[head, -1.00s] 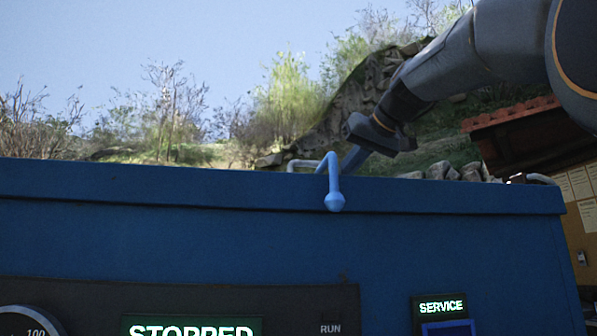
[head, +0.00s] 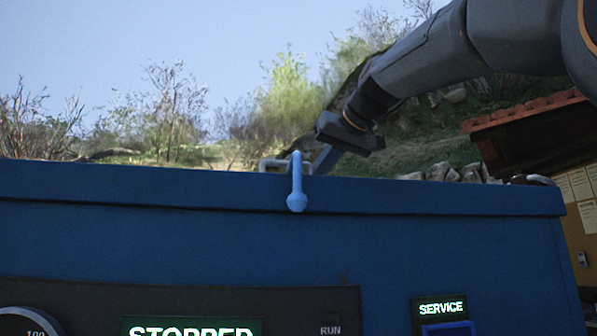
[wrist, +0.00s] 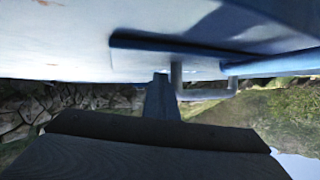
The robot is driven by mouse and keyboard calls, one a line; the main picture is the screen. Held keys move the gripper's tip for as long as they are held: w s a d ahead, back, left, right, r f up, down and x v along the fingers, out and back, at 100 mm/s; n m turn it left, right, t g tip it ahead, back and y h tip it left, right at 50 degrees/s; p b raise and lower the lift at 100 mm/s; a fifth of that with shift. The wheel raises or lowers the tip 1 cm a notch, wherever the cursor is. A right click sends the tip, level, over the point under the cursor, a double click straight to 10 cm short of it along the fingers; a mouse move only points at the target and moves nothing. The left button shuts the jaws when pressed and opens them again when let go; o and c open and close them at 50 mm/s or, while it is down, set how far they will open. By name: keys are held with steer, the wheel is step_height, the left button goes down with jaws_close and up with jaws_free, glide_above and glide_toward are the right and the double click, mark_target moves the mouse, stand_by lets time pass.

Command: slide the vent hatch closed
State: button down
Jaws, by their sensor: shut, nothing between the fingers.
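The vent hatch lies on top of the blue cabinet (head: 150,190). Its panel is hidden from the head view by the front edge. A light blue bent lever with a round knob (head: 297,200) hangs over that edge, and a pale bar handle (head: 268,163) stands just behind it. My gripper (head: 325,160) is shut and empty, just right of the lever and bar. In the wrist view my fingers (wrist: 160,95) are close beside the handle's post (wrist: 177,78); I cannot tell if they touch. A blue panel with a dark edge (wrist: 140,42) shows there too.
The cabinet's front carries a STOPPED display (head: 190,327) and a SERVICE panel (head: 441,308). A board with papers (head: 583,190) stands at the right. Left of the lever, the cabinet's top edge looks clear.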

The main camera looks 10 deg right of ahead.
mark_target(308, 164)
steer(key=shift+a, duration=1.75)
steer(key=shift+d+r+p, duration=0.55)
steer(key=shift+r+p, duration=0.25)
steer(key=shift+d+r+p, duration=0.55)
steer(key=shift+r+p, duration=0.2)
steer(key=s+r+b, duration=0.2)
steer(key=s, duration=1)
steer(key=shift+d+b, duration=0.2)
steer(key=shift+b, duration=0.15)
